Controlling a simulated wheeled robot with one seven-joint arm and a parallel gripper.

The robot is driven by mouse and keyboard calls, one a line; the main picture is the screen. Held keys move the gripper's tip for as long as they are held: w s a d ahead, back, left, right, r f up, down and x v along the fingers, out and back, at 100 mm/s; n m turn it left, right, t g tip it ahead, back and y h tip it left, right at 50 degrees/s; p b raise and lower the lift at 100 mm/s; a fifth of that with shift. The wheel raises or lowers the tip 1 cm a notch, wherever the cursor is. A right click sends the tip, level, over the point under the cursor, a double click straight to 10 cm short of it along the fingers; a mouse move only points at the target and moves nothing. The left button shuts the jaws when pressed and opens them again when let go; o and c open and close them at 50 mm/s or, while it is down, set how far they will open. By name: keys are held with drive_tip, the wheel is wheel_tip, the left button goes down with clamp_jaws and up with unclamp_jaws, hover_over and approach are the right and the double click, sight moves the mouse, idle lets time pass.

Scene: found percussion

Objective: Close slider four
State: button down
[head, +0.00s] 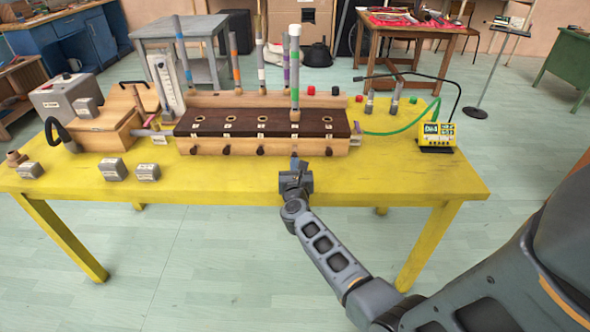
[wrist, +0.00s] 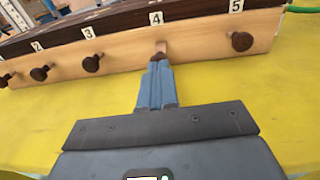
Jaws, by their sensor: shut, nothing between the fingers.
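A pale wooden box (head: 220,144) with a dark top stands on the yellow table. A row of dark slider knobs runs along its front, with number labels above them in the wrist view. Slider four's knob (wrist: 158,56) sits below the label 4, and a short pale stem shows behind it, so it stands out a little from the front. My gripper (wrist: 157,82) is shut and empty, with its fingertips right at this knob. I cannot tell whether they touch it. In the head view my gripper (head: 295,166) is before the box and largely hides that knob.
Slider five's knob (wrist: 241,41) is just right of four, and slider three's knob (wrist: 92,62) is to the left. A banded tube (head: 295,75) stands upright on the box top. A yellow device (head: 437,135) is at right. Grey blocks (head: 113,169) lie front left.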

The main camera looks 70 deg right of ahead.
drive_tip(key=b+x, duration=0.1)
drive_tip(key=x, duration=0.2)
drive_tip(key=shift+s+f+b, duration=0.1)
drive_tip(key=shift+b, duration=0.3)
drive_tip(key=shift+d, duration=0.3)
drive_tip(key=shift+r, duration=0.3)
